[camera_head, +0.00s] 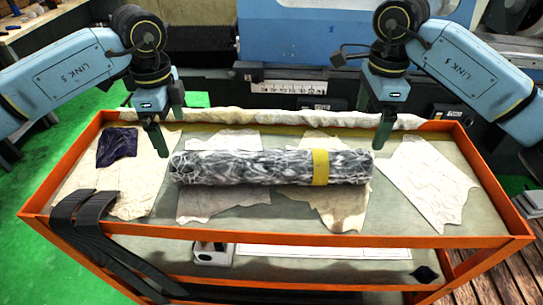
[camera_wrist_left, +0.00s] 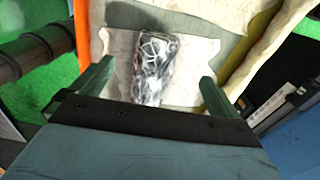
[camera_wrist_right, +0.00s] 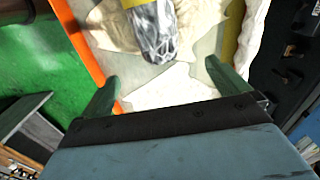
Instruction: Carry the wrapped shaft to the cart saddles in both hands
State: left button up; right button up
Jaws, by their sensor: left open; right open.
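The wrapped shaft (camera_head: 260,167) lies level across the cart's top tray, on spread cloths, with a yellow band (camera_head: 320,167) near its right end. My left gripper (camera_head: 160,142) is open and empty by the shaft's left end; in the left wrist view that end (camera_wrist_left: 155,58) lies ahead, between the two fingers in the picture. My right gripper (camera_head: 383,142) is open and empty by the shaft's right end, which shows ahead of its fingers in the right wrist view (camera_wrist_right: 155,35). Neither gripper visibly touches the shaft. No saddles can be made out.
The orange-rimmed cart (camera_head: 270,238) carries several pale cloths (camera_head: 428,180), a dark cloth (camera_head: 117,146) and black straps (camera_head: 85,215). A rolled cloth (camera_head: 280,118) lines the back edge. The blue machine (camera_head: 300,35) stands close behind. Green floor is clear at left.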

aim_at(185, 167)
pick_arm(q)
jog(key=shift+s, duration=0.3)
notch_tip(185, 167, down, 13)
jog(key=shift+w+f, duration=0.15)
jog(key=shift+f, duration=0.05)
pick_arm(e)
notch_tip(185, 167, down, 13)
jog(key=shift+s+f, duration=0.15)
jog(key=shift+f, duration=0.05)
pick_arm(q)
jog(key=shift+c, duration=0.4)
pick_arm(e)
jog(key=shift+c, duration=0.4)
pick_arm(q)
jog(key=c, duration=2)
pick_arm(e)
jog(key=c, duration=2)
pick_arm(q)
jog(key=shift+w+r, duration=0.2)
jog(key=shift+r, duration=0.05)
jog(key=shift+c, duration=0.2)
pick_arm(e)
jog(key=shift+w+r, duration=0.2)
jog(key=shift+r, duration=0.05)
jog(key=shift+c, duration=0.3)
